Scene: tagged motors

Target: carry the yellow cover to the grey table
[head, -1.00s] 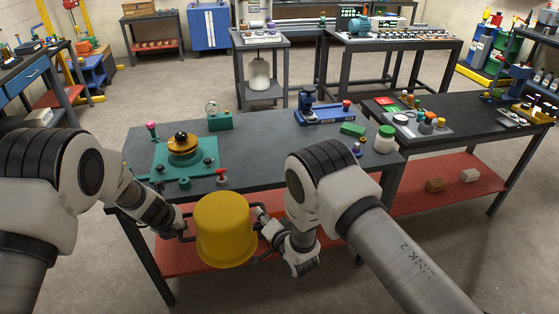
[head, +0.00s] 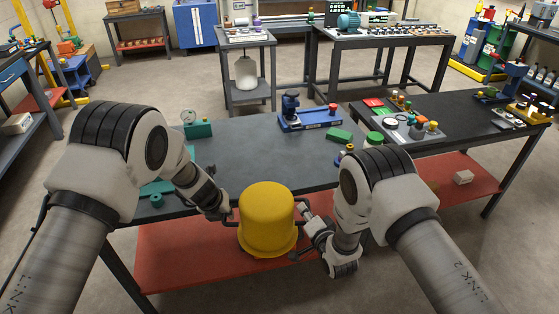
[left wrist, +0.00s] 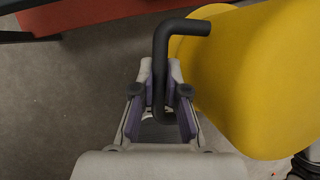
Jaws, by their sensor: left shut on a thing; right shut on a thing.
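The yellow cover (head: 267,222) is a domed cylinder with a dark handle on each side. It is held upright in front of the near edge of the grey table (head: 250,160), over the floor side of the red lower shelf. My left gripper (head: 226,213) is shut on its left handle; the left wrist view shows the jaws around the black bent handle (left wrist: 163,75), with the cover's yellow wall (left wrist: 255,80) to the right. My right gripper (head: 306,212) is shut on the right handle, partly hidden by the arm.
A blue vice-like fixture (head: 305,120), a green block (head: 339,135) and a gauge on a green base (head: 197,128) stand at the table's back. A green fixture is partly hidden behind my left arm. The table's middle is clear. A dark table (head: 450,125) adjoins on the right.

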